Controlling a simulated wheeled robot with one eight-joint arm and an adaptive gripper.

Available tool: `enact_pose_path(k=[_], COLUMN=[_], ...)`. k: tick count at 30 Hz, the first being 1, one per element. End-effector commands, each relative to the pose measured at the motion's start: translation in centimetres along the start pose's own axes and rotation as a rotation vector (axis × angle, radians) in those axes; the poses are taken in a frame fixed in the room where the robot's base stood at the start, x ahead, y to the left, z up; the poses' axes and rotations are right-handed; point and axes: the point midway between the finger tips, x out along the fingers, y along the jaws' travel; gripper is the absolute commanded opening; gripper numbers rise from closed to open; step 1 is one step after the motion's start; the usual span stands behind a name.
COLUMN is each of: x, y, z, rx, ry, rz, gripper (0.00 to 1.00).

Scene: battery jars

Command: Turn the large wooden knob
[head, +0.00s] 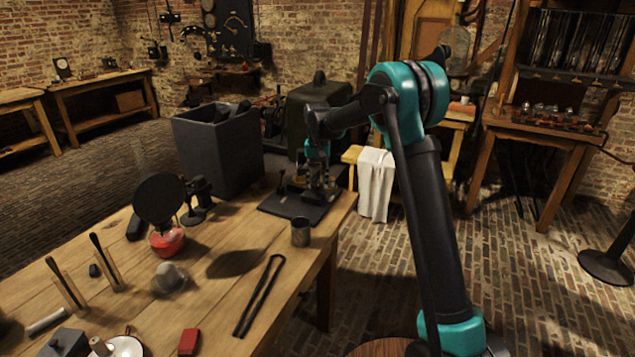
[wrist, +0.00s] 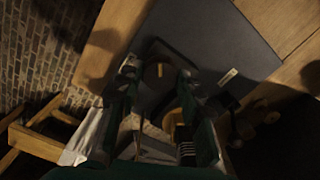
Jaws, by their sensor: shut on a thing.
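My gripper (head: 319,182) reaches down over a dark flat base board (head: 284,206) at the far right end of the wooden table. In the wrist view my gripper (wrist: 159,72) has its two fingers on either side of a dark, rounded piece with a small pale mark, which I take to be the large wooden knob (wrist: 154,78). It is shut on that piece. The knob is in shadow, so its outline and grain are unclear. In the head view my gripper and the apparatus on the board hide the knob.
A grey bin (head: 215,150) and a dark green cabinet (head: 310,115) stand behind the board. A round black disc on a red base (head: 167,241) stands left. A white cloth (head: 375,185) hangs beyond.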

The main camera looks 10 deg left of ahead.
Motion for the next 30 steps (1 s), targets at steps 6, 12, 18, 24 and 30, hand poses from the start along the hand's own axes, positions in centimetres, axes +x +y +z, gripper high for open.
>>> enact_pose_path(k=[6, 12, 18, 24, 30], x=[-0.04, -0.04, -0.05, -0.05, -0.05], y=[-0.03, -0.06, -0.08, -0.10, -0.11], z=[-0.07, -0.07, -0.06, -0.05, -0.03], rx=[-0.203, -0.393, -0.583, -0.772, -0.962], ry=[0.002, 0.002, 0.002, 0.002, 0.002], rz=[0.000, 0.000, 0.000, 0.000, 0.000], gripper=[0.08, 0.08, 0.08, 0.08, 0.08])
